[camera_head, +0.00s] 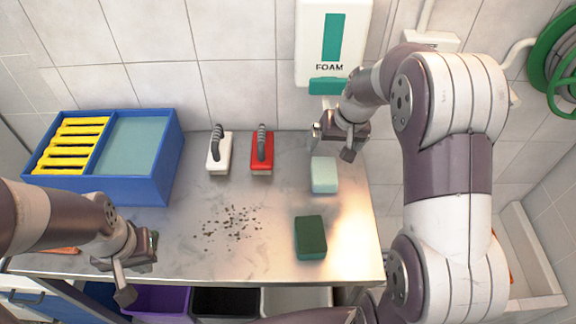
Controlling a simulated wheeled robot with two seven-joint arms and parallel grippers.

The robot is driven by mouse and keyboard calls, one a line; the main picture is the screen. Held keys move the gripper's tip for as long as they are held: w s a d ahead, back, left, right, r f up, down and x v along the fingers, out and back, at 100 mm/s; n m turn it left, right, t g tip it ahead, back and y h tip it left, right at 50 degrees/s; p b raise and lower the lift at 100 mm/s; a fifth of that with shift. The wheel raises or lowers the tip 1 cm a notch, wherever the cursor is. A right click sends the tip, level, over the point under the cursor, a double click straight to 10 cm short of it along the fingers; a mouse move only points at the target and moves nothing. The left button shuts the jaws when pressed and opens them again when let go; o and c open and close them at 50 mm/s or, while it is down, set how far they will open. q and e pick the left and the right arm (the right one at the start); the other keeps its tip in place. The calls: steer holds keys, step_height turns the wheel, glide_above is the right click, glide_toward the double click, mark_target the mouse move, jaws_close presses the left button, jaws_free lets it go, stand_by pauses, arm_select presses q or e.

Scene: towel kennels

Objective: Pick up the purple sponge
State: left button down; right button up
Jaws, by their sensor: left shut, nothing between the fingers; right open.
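I see no purple sponge on the table. A pale mint sponge (323,175) lies at the back right of the steel table, and a dark green sponge (310,238) lies nearer the front right edge. My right gripper (338,143) is open, just behind the mint sponge in the picture and below the foam dispenser. I cannot tell its exact height over the table. My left gripper (123,277) is shut and empty at the front left of the table. It and its arm hide part of that corner.
A blue two-part tray (150,188) with yellow items stands at the back left. A white brush (219,155) and a red brush (262,155) stand at the back. Dark specks (232,222) mark the table middle. A purple bin (160,300) and a black bin (226,302) sit below.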

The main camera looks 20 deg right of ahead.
mark_target(326, 171)
steer(key=f, duration=0.2)
steer(key=s+d+f, duration=0.1)
steer(key=shift+d+f, duration=0.1)
steer(key=shift+f, duration=0.2)
steer(key=x, duration=0.8)
steer(key=shift+w+a+p, duration=0.2)
steer(key=shift+w+p, duration=0.05)
steer(key=shift+p, duration=0.15)
steer(key=shift+w+a+f, duration=0.1)
steer(key=shift+w+f, duration=0.15)
steer(key=shift+s, duration=0.15)
steer(key=shift+f+b, duration=0.15)
steer(key=shift+b, duration=0.15)
steer(key=c, duration=1)
